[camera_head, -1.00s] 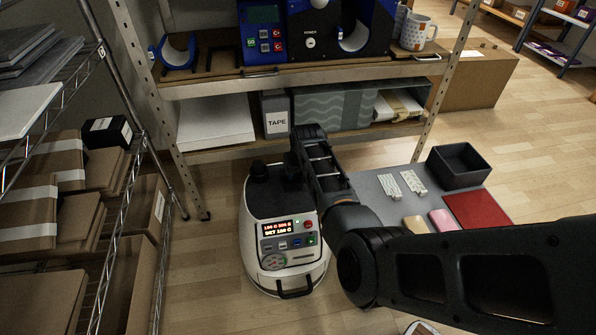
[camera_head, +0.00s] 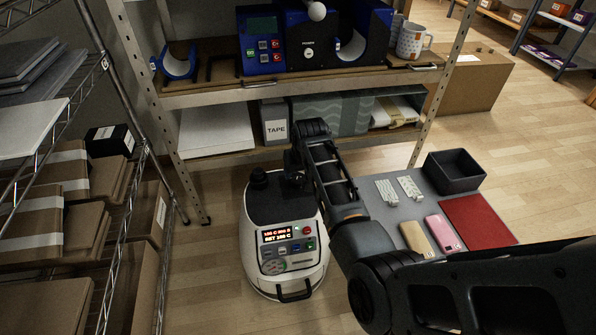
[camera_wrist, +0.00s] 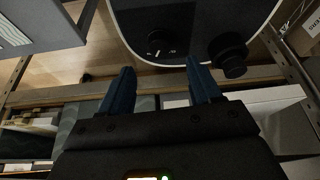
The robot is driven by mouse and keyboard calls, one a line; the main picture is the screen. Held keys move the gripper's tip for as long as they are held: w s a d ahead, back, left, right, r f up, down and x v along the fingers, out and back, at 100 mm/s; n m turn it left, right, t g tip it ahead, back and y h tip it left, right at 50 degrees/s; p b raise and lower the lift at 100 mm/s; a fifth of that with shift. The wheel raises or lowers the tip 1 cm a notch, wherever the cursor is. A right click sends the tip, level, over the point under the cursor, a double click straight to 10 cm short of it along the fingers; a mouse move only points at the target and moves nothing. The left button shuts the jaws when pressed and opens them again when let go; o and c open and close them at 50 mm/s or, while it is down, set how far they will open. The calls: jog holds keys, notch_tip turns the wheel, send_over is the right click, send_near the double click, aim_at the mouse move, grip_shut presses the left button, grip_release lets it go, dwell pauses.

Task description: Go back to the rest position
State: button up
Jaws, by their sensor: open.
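My gripper (camera_wrist: 160,88) shows in the wrist view with its two blue fingers apart and nothing between them. The fingers point toward the white machine (camera_wrist: 165,48) with a dark top, which lies beyond the fingertips. In the head view this machine (camera_head: 284,245) stands on the floor with a lit red display and a front handle. My arm (camera_head: 345,210) reaches in from the lower right, and its far end is beside the machine's back right edge. The fingers are hidden in the head view.
A metal shelf (camera_head: 215,97) holds a blue mug press (camera_head: 318,35) and patterned mugs (camera_head: 412,38). A grey mat (camera_head: 385,217) carries phone cases, a black bin (camera_head: 453,170) and a red sheet (camera_head: 478,221). Wire racks with cartons (camera_head: 40,215) stand left. Floor is free front left.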

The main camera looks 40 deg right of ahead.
jog(key=shift+s+a+r, duration=0.1)
jog(key=shift+s+r, duration=0.05)
jog(key=shift+r, duration=0.2)
dwell(0.3)
